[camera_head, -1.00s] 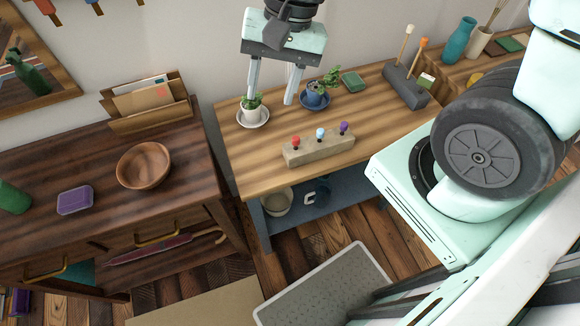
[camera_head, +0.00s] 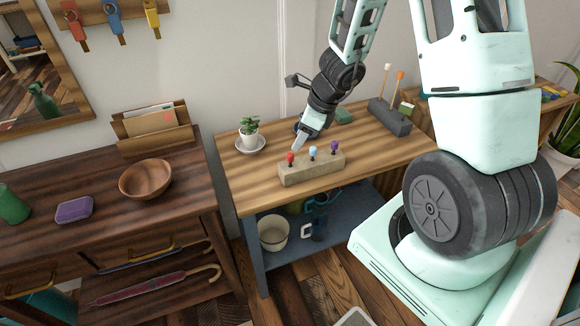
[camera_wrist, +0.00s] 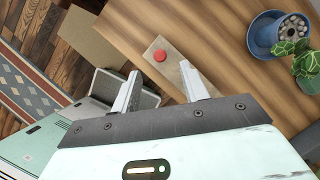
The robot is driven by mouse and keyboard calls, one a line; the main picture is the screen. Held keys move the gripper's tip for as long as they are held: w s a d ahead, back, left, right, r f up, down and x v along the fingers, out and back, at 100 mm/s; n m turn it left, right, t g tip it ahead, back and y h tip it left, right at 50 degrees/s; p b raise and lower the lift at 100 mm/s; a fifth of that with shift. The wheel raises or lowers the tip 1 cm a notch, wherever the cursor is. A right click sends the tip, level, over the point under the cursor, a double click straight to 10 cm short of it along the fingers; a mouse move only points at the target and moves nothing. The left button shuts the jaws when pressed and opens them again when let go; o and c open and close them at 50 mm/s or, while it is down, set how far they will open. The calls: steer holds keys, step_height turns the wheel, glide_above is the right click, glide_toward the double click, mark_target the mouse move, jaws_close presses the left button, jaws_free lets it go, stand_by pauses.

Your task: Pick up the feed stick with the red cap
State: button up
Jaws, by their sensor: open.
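The feed stick with the red cap (camera_head: 291,157) stands in a pale block (camera_head: 312,170) on the wooden table, at the block's left end. Sticks with a light blue cap (camera_head: 312,151) and a purple cap (camera_head: 334,147) stand in the same block. In the wrist view the red cap (camera_wrist: 160,56) shows just beyond and between the fingertips. My gripper (camera_wrist: 158,80) is open and empty. In the head view my gripper (camera_head: 298,143) points down above the red cap's end of the block. The other two caps are not visible in the wrist view.
A potted plant on a saucer (camera_head: 250,144) stands left of the block. A dark holder with sticks (camera_head: 390,117) stands at the table's back right. Tabletop in front is clear.

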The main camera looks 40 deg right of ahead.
mark_target(292, 155)
steer(key=b+x, duration=0.1)
steer(key=x, duration=0.2)
steer(key=shift+w+f, duration=0.1)
steer(key=shift+f, duration=0.25)
steer(key=shift+b+x, duration=1.1)
steer(key=shift+x, duration=1.6)
steer(key=shift+d, duration=0.1)
steer(key=shift+s, duration=0.2)
jaws_close()
